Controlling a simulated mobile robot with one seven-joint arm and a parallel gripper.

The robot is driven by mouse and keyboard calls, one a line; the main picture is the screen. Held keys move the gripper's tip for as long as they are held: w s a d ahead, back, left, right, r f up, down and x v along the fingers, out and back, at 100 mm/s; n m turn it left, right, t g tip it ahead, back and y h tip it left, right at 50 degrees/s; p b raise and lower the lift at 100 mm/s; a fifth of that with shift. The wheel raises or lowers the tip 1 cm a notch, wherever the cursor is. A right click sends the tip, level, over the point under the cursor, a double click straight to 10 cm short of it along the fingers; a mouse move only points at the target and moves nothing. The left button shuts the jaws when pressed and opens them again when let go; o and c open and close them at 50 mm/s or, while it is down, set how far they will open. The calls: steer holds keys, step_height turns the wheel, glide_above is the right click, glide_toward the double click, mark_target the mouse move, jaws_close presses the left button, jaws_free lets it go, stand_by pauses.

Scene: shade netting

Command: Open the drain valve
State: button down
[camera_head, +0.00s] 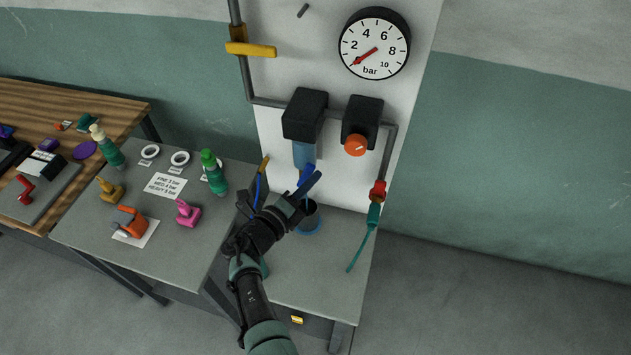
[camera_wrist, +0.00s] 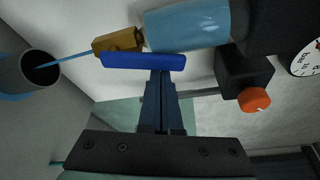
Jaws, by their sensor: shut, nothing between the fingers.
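The drain valve has a small brass body (camera_wrist: 118,40) under a translucent blue bowl (camera_wrist: 187,24); the bowl also shows in the head view (camera_head: 304,155). Its blue lever (camera_wrist: 143,61) lies in line with the brass body and bowl; it also shows in the head view (camera_head: 306,175). A thin blue streak (camera_wrist: 75,57), like running water, goes from the brass outlet into a dark cup (camera_wrist: 40,67). My gripper (camera_wrist: 160,80) is shut and empty, its tips at the lever's middle; I cannot tell whether they touch. In the head view my gripper (camera_head: 314,183) partly hides the valve.
The gauge (camera_head: 374,45) needle points low, near zero. A yellow lever (camera_head: 251,49) sits crosswise on the left pipe. An orange knob (camera_head: 356,145) and a red fitting (camera_head: 378,190) with a teal hose are at right. Bottles and tools crowd the left bench (camera_head: 90,235).

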steer(key=shift+w+a+r, duration=0.1)
steer(key=shift+a+r, duration=0.1)
steer(key=shift+a, duration=0.25)
steer(key=shift+d, duration=0.15)
stand_by(0.4)
